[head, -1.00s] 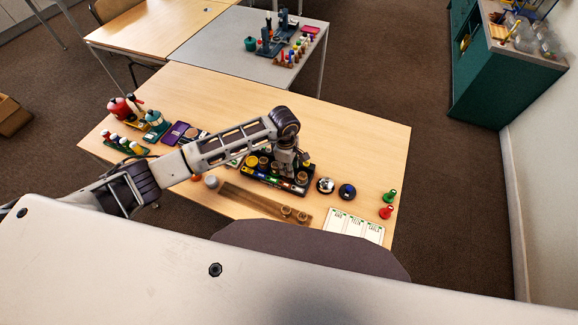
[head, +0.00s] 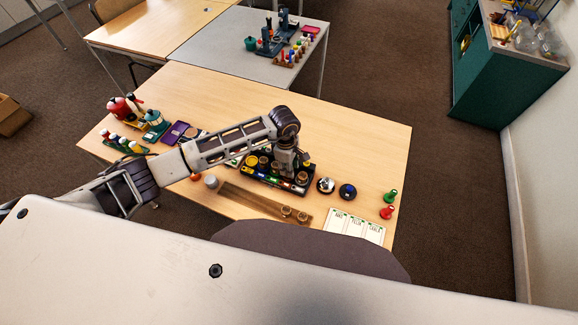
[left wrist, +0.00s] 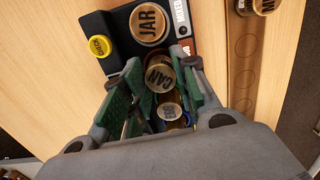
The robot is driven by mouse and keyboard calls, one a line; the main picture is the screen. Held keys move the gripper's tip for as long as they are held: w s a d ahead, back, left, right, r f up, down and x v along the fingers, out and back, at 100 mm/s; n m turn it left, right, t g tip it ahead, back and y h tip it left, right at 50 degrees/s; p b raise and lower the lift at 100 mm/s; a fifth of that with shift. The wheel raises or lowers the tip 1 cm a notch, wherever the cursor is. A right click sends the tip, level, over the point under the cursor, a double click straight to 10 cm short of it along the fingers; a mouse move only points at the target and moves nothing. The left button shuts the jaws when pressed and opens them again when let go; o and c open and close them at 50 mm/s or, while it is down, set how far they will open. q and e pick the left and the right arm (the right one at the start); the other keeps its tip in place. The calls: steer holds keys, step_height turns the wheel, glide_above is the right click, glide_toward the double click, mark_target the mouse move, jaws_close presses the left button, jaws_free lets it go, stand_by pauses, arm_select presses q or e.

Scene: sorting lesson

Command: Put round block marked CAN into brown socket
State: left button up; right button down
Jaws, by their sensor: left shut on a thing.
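The round block marked CAN (left wrist: 160,77) is brown-gold and sits between the green fingers of my left gripper (left wrist: 163,68), which is shut on it. In the head view my left gripper (head: 290,165) is over the right part of the black socket tray (head: 246,179). In the left wrist view the tray (left wrist: 122,45) shows an orange-brown label (left wrist: 187,48) beside the CAN block. The brown socket itself is not clearly visible; the gripper and block cover that area. I cannot tell whether the block touches the tray. My right gripper is in neither view.
A block marked JAR (left wrist: 149,22) and a yellow piece (left wrist: 99,46) are on the tray. A wooden strip (head: 250,199) with round blocks lies in front. The table's back right is clear.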

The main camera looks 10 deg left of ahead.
arm_select(q)
steer(key=shift+f+b, duration=0.35)
steer(key=shift+f, duration=0.15)
steer(key=o, duration=0.5)
steer(key=shift+r, duration=0.15)
steer(key=r+p, duration=0.2)
steer(key=r, duration=0.1)
steer(key=r+p, duration=0.1)
steer(key=r, duration=0.3)
steer(key=r+p, duration=0.2)
steer(key=r, duration=0.1)
steer(key=shift+a+r+p, duration=0.35)
steer(key=shift+r, duration=0.05)
stand_by(1.1)
stand_by(0.7)
steer(key=shift+r+p, duration=1)
steer(key=shift+r, duration=1.95)
